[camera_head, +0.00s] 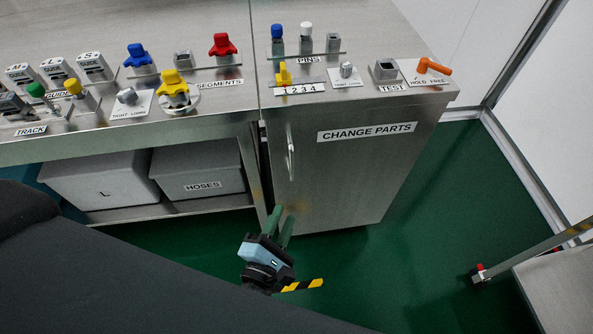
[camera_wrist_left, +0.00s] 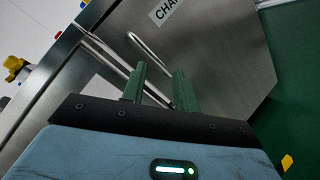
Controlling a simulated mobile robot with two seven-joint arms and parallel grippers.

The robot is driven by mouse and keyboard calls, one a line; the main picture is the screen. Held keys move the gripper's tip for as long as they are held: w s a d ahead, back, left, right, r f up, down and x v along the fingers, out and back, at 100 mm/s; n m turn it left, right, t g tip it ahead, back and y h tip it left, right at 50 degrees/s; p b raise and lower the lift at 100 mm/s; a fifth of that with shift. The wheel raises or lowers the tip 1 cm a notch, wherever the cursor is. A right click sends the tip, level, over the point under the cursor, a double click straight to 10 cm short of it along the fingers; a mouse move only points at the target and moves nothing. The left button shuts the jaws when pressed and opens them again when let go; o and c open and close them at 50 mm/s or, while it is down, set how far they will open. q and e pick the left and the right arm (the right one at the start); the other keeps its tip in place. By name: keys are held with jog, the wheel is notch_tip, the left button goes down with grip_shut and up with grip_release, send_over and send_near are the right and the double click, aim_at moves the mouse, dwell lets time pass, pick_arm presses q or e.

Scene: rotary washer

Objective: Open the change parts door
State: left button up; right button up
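The steel change parts door (camera_head: 340,165) is shut on the cabinet front, under a "CHANGE PARTS" label (camera_head: 367,132). Its slim vertical handle (camera_head: 290,155) is near the door's left edge. My left gripper (camera_head: 281,213) is below the handle, in front of the lower left part of the door. My right gripper is not in view.
Knobs and pegs stand on the steel bench top (camera_head: 190,40), with an orange lever (camera_head: 433,66) near its right corner. Grey bins (camera_head: 100,178) sit on the shelf left of the door. Green floor (camera_head: 430,230) is clear right of the cabinet. A metal frame (camera_head: 540,255) stands at lower right.

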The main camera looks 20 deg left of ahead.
aim_at(292, 168)
pick_arm(q)
jog(key=shift+w+a+f+n+g+y+b, duration=0.1)
jog(key=shift+w+a+f+n+y+b, duration=0.45)
jog(key=shift+w+n, duration=1.95)
jog(key=shift+w+a+n+g+y+b, duration=0.1)
jog(key=shift+w+a+n+y+b, duration=0.65)
jog(key=shift+w+n, duration=1.8)
jog(key=shift+w+a+f+n+g+y+b, duration=0.2)
jog(key=shift+w+n+y+b, duration=0.45)
jog(key=shift+w+n+y, duration=1.25)
jog(key=shift+w+f+n+h, duration=0.1)
jog(key=shift+w+n+h, duration=0.15)
jog(key=shift+w+h, duration=0.5)
jog(key=shift+w, duration=0.15)
grip_shut()
